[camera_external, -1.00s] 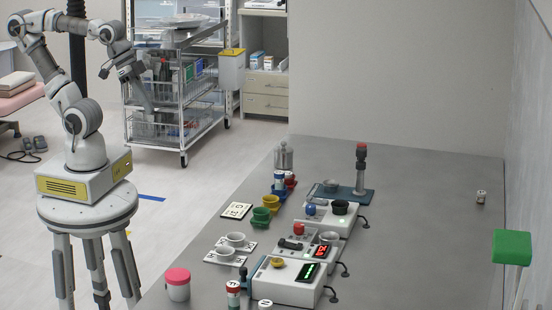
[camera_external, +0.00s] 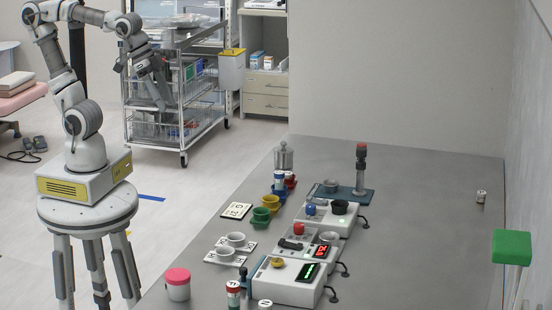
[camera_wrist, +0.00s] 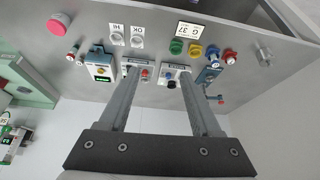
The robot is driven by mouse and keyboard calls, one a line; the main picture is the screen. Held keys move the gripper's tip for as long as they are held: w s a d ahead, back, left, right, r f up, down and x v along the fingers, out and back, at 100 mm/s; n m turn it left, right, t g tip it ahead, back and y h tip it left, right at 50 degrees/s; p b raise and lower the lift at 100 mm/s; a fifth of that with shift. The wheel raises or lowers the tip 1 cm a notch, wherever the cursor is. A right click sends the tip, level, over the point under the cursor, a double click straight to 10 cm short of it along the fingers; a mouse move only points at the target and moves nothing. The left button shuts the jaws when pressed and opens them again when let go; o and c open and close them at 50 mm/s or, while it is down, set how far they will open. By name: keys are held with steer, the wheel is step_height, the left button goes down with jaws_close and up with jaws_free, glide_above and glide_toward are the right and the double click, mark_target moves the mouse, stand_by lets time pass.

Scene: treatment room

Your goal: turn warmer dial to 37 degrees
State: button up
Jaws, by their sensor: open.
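Three white device boxes stand in a row on the grey table. The front box (camera_external: 290,290) has a yellow knob (camera_external: 277,262) and a green-lit display. The middle one has a red knob (camera_external: 299,229) and a red-lit display (camera_external: 322,251). The far one has a blue knob (camera_external: 311,210) and a black cup. I cannot tell which is the warmer; the display digits are unclear. A card (camera_wrist: 188,30) reads "G 37". My gripper (camera_wrist: 159,72) is open and empty, its fingers framing the middle and far boxes in the wrist view. Outside, it hangs well left of the table (camera_external: 420,200).
Two white cups sit on cards nearby. A pink-lidded jar (camera_external: 177,284) is at the front left, a metal canister (camera_external: 283,156) at the far edge. A wire cart (camera_external: 185,95) stands behind my gripper.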

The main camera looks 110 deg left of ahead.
steer(key=w+n, duration=0.1)
steer(key=w, duration=0.8)
steer(key=n+g+y+b, duration=0.1)
steer(key=n+y+b, duration=0.1)
steer(key=n, duration=0.2)
glide_above(299, 225)
steer(key=s+d, duration=0.4)
steer(key=s, duration=0.2)
step_height(299, 225, down, 13)
steer(key=x, duration=1.7)
steer(key=shift+s+a, duration=0.15)
steer(key=shift+c, duration=0.3)
jaws_close()
